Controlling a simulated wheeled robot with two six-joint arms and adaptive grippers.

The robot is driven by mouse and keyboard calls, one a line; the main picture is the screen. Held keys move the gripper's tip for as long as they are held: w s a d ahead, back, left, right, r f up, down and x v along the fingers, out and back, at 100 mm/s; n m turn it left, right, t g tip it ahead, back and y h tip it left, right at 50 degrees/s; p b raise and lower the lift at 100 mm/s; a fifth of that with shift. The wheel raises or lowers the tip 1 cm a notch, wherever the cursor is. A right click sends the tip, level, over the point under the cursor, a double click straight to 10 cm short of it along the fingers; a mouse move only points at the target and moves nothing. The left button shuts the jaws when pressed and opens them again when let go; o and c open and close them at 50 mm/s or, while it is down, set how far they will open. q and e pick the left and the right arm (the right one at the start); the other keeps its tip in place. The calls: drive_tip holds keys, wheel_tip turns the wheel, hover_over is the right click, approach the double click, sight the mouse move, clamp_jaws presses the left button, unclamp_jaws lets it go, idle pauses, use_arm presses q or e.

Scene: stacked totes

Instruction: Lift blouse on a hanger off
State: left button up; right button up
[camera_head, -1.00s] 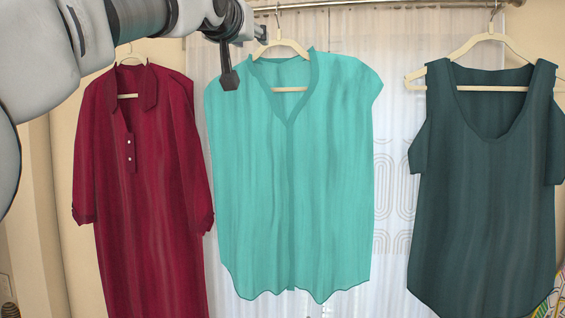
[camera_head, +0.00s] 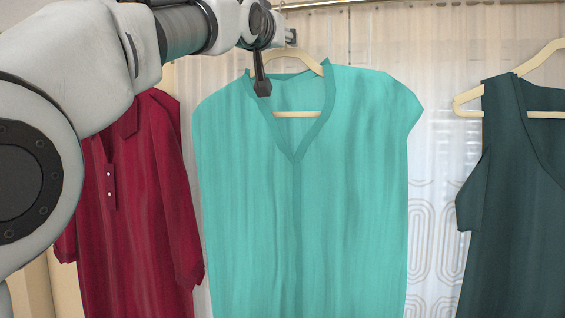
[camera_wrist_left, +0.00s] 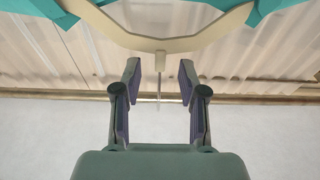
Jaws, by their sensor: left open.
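The teal sleeveless blouse (camera_head: 345,190) hangs on a cream hanger (camera_head: 298,114) in the middle of the head view. My left gripper (camera_head: 291,36) is at the top of this hanger, partly hidden behind my own wrist. In the left wrist view, the open left gripper (camera_wrist_left: 160,76) has its two dark fingers on either side of the thin hanger hook (camera_wrist_left: 158,92), with a gap on both sides. The hanger's curved bar (camera_wrist_left: 150,40) lies just beyond the fingertips, with teal cloth (camera_wrist_left: 275,6) at its ends. My right gripper is not in view.
A dark red blouse (camera_head: 150,220) hangs close on the left, partly behind my left arm. A dark green blouse (camera_head: 510,220) hangs on the right, apart from the teal one. A metal rail (camera_wrist_left: 60,95) crosses behind the fingers. A pale curtain (camera_head: 435,150) is behind.

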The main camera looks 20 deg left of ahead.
sight(283, 49)
use_arm(q)
drive_tip(key=w, duration=0.4)
drive_tip(key=shift+w+f+p, duration=0.15)
drive_tip(key=shift+p, duration=0.15)
drive_tip(key=shift+w+f, duration=0.2)
drive_tip(key=shift+w, duration=0.05)
drive_tip(key=shift+s+r, duration=0.1)
drive_tip(key=shift+s, duration=0.15)
drive_tip(key=shift+s+r, duration=0.15)
drive_tip(key=shift+s, duration=0.3)
clamp_jaws()
